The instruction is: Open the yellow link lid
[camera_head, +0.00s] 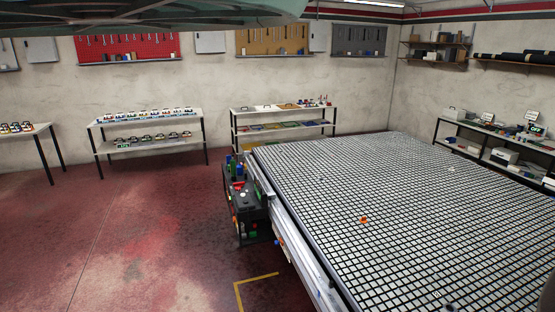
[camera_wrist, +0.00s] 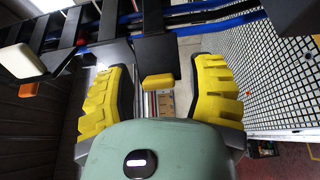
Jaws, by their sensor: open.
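In the wrist view, my gripper (camera_wrist: 163,72) is open, with one ridged yellow finger on each side. A black link lid with a yellow block (camera_wrist: 157,81) at its end shows in the gap between the fingers. No contact with either finger is visible, and I cannot tell its depth from them. The lid hangs from a dark cable chain (camera_wrist: 95,32) with blue cables across the top of the view. I cannot make out the yellow lid in the head view, and my gripper is outside that view.
A white block on a dark arm (camera_wrist: 20,60) sits left of the yellow one. The white grid table (camera_wrist: 282,85) is on the right; in the head view its top (camera_head: 400,200) is mostly bare, with a small orange piece (camera_head: 363,220). A cluttered cart (camera_head: 243,200) stands beside it.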

